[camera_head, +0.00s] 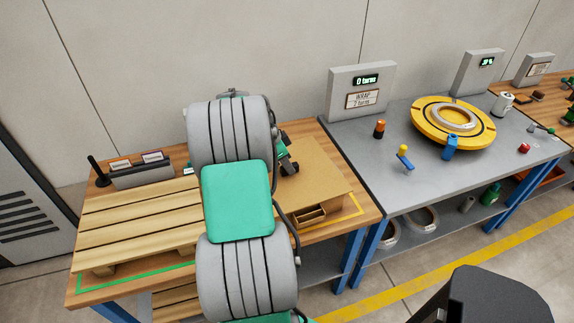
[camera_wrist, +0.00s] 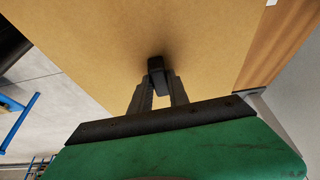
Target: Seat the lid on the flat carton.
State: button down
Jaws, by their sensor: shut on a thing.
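The lid (camera_head: 318,180) is a broad flat brown cardboard panel at the right end of the wooden bench. It fills much of the wrist view (camera_wrist: 90,45). My gripper (camera_wrist: 157,78) is shut on a small dark grip on the lid's face. In the head view my gripper (camera_head: 289,167) is partly hidden behind my arm. The flat carton (camera_head: 312,216) shows below the lid's front edge, with a small open part in view. My arm hides the lid's left side. I cannot tell whether the lid touches the carton all round.
A slatted pallet (camera_head: 130,222) lies on the bench's left, with a grey holder (camera_head: 142,176) behind it. A yellow outline (camera_head: 358,213) borders the carton area. To the right, a grey table (camera_head: 350,135) bears a yellow turntable (camera_head: 425,128) and small tools.

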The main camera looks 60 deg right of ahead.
jog(key=shift+f+b, duration=0.8)
jog(key=shift+f, duration=0.1)
jog(key=c, duration=1.2)
grip_release()
jog(key=shift+o, duration=0.2)
jog(key=shift+r, duration=0.1)
